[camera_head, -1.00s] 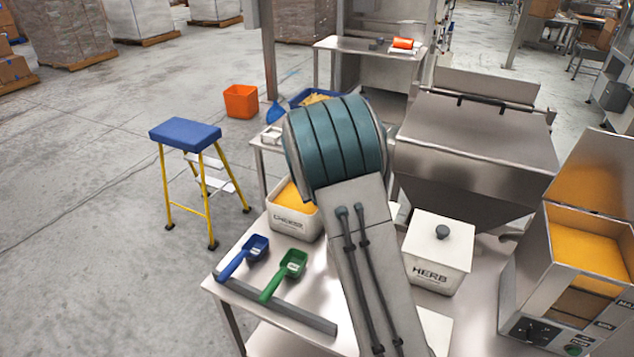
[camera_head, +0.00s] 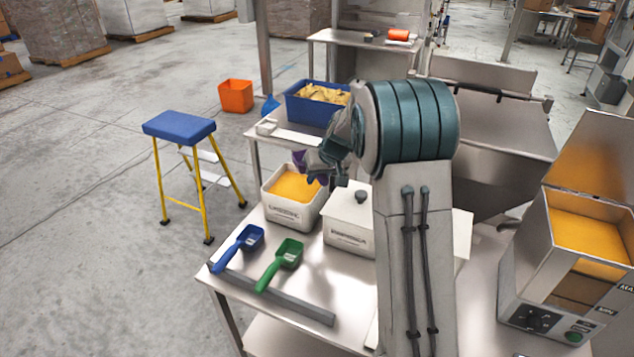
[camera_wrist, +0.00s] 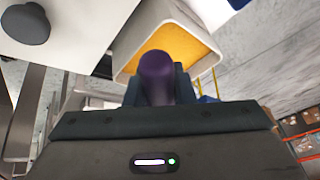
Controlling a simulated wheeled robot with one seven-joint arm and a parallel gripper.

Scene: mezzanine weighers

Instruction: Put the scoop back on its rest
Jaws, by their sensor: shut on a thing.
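My gripper (camera_head: 322,165) is shut on a purple scoop (camera_wrist: 158,75), holding it above the bin of orange-yellow powder (camera_head: 284,212). In the wrist view the purple part sits between the two dark fingers, with the powder bin behind it. In the head view only a little purple (camera_head: 299,163) shows beside the gripper. A grey rest bar (camera_head: 290,301) lies along the table's front edge. A blue scoop (camera_head: 240,246) and a green scoop (camera_head: 281,263) lean on it with handles across the bar. The bar's right part holds no scoop.
A white lidded bin (camera_head: 347,233) stands right of the powder bin. A steel machine with orange powder (camera_head: 585,235) is at the right. A blue tub (camera_head: 317,117) stands on a table behind. A blue-topped stool (camera_head: 179,126) stands on the floor at left.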

